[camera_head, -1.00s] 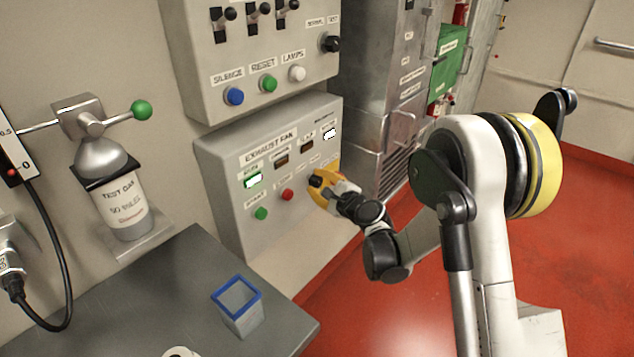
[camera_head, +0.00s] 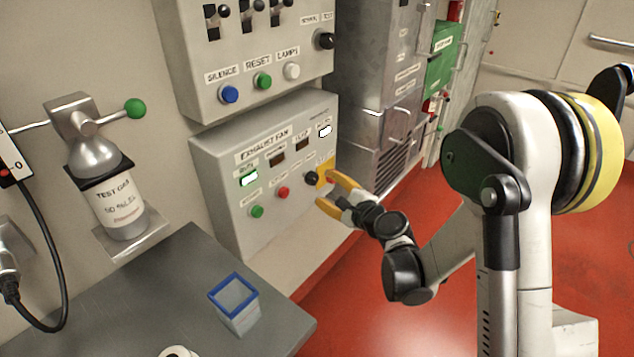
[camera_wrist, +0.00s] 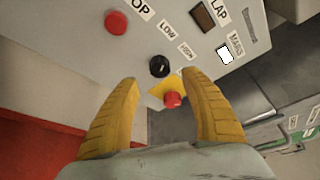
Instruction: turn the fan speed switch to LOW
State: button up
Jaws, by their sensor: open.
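The fan speed switch is a black round knob (camera_head: 311,179) on the grey exhaust fan panel (camera_head: 222,172). It also shows in the wrist view (camera_wrist: 159,66), near printed LOW (camera_wrist: 168,29) and HIGH (camera_wrist: 186,50) labels. A small pale mark shows on the knob, but I cannot tell which label it points at. My gripper (camera_head: 325,190) is open and empty, just right of the knob in the head view. In the wrist view its yellow fingers (camera_wrist: 161,78) are spread, with the knob just beyond their tips and apart from them.
A red button (camera_wrist: 172,100) on a yellow plate sits close to the knob, between my fingers in the wrist view. Another red button (camera_head: 284,193) and a green button (camera_head: 257,212) are on the same panel. A grey table with a blue-rimmed cup (camera_head: 235,300) stands below.

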jog(key=v, duration=0.4)
jog(key=shift+s+d, duration=0.1)
jog(key=shift+s, duration=0.05)
jog(key=s+d+r+n+g+h, duration=0.35)
jog(key=s+r+n, duration=0.35)
jog(key=s+n, duration=0.3)
jog(key=s+d+n+g+h, duration=0.1)
jog(key=s+d+n+h, duration=0.1)
jog(key=s+d, duration=0.3)
jog(key=s+d+n+g+h, duration=0.1)
jog(key=s+d+n+h, duration=0.2)
jog(key=s, duration=1)
jog(key=d+n, duration=0.2)
jog(key=d, duration=0.1)
jog(key=shift+s+d+f+n, duration=0.25)
jog(key=shift+s+n, duration=0.05)
jog(key=shift+s, duration=0.1)
